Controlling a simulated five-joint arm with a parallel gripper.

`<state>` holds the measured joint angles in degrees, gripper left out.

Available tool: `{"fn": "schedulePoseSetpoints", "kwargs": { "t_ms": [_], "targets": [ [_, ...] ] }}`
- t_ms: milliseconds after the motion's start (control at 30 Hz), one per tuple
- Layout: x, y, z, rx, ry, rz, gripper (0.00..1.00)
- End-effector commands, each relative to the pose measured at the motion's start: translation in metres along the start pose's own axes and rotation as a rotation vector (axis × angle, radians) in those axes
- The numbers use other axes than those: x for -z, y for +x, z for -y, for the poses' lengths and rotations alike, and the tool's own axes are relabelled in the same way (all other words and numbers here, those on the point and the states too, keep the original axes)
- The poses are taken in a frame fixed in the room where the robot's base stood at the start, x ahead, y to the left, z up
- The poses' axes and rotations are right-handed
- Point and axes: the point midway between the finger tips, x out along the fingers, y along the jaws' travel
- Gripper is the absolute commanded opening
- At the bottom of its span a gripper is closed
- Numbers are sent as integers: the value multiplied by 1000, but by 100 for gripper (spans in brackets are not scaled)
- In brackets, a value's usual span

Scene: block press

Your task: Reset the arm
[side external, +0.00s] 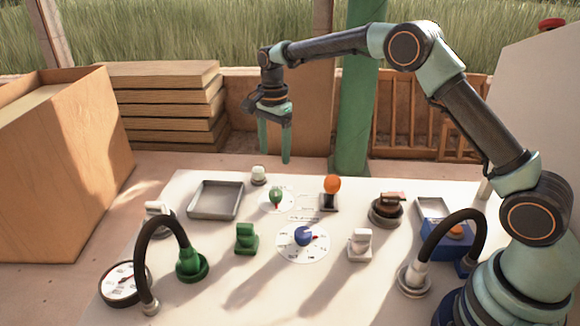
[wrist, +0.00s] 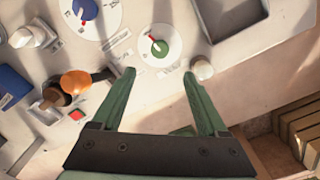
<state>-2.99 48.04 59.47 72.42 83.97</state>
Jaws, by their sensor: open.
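My gripper (side external: 275,158) hangs from the raised arm, pointing down above the far edge of the white table. Its two green fingers are apart with nothing between them. They also show in the wrist view (wrist: 160,74), near the green-knobbed dial (wrist: 158,47) and a small white knob (wrist: 203,68). In the side view, that dial (side external: 277,197) lies below the fingers. The gripper touches nothing that I can see.
The table holds a blue-knobbed dial (side external: 303,237), an orange-balled lever (side external: 332,185), a grey tray (side external: 216,200), a green switch (side external: 246,238), a white switch (side external: 360,244) and two arched black hoses. A wooden box (side external: 68,165) stands left; stacked boards (side external: 165,100) lie behind.

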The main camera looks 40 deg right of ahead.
Motion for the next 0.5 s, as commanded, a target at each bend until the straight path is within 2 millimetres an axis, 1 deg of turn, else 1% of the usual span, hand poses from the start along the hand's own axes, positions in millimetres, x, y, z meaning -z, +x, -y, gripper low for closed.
{"fn": "schedulePoseSetpoints", "kwargs": {
  "t_ms": [67, 167, 267, 333, 500],
  "targets": [
    [0, -1, 0, 1, -2, 0, 76],
    [0, -9, -3, 12, -28, -1, 76],
    [1, -28, -11, 38, -97, -6, 76],
    [1, -46, -21, 65, -169, -13, 76],
    [1, -86, -53, 129, -369, -41, 76]
  ]
}}
